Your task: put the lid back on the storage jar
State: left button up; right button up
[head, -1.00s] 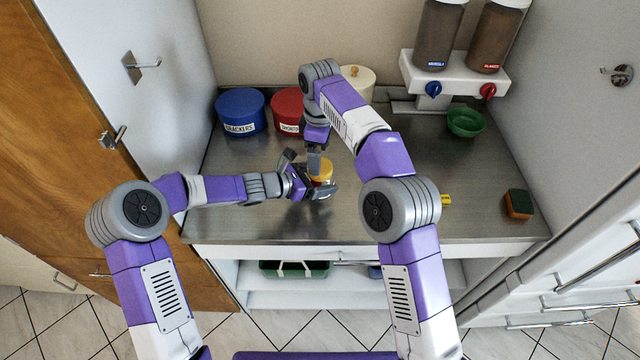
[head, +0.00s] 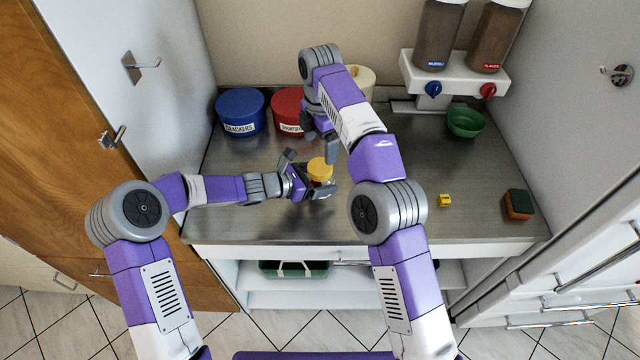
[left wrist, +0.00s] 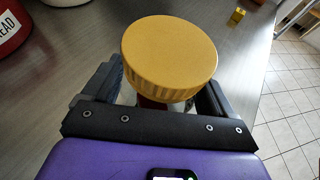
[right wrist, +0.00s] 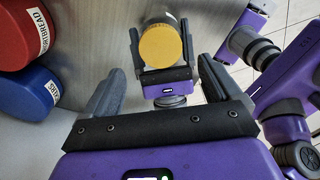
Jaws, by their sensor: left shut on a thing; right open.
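The storage jar (head: 321,179) stands on the steel worktop, clear with reddish-brown contents showing in the left wrist view (left wrist: 152,103). The round yellow lid (head: 320,167) covers its top; it also shows large in the left wrist view (left wrist: 170,50) and from above in the right wrist view (right wrist: 161,46). I cannot tell how tightly it sits. My left gripper (head: 308,177) is shut around the jar's body, below the lid. My right gripper (head: 321,143) is open and empty, above and behind the lid, apart from it. Most of the jar's body is hidden by the lid and fingers.
A blue canister (head: 240,111), a red canister (head: 289,108) and a partly hidden cream canister (head: 360,80) stand at the back. A green bowl (head: 466,122) sits under the dispenser (head: 455,72). A yellow block (head: 445,200) and a sponge (head: 518,204) lie right; worktop between is clear.

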aim_at(320, 166)
jog(key=n, duration=0.2)
jog(key=shift+s+r+n, duration=0.1)
jog(key=shift+r+n, duration=0.3)
jog(key=shift+f, duration=4)
jog(key=shift+c, duration=0.3)
jog(key=c, duration=1)
jog(key=m, duration=0.7)
jog(key=shift+c, duration=0.2)
jog(key=m, duration=0.6)
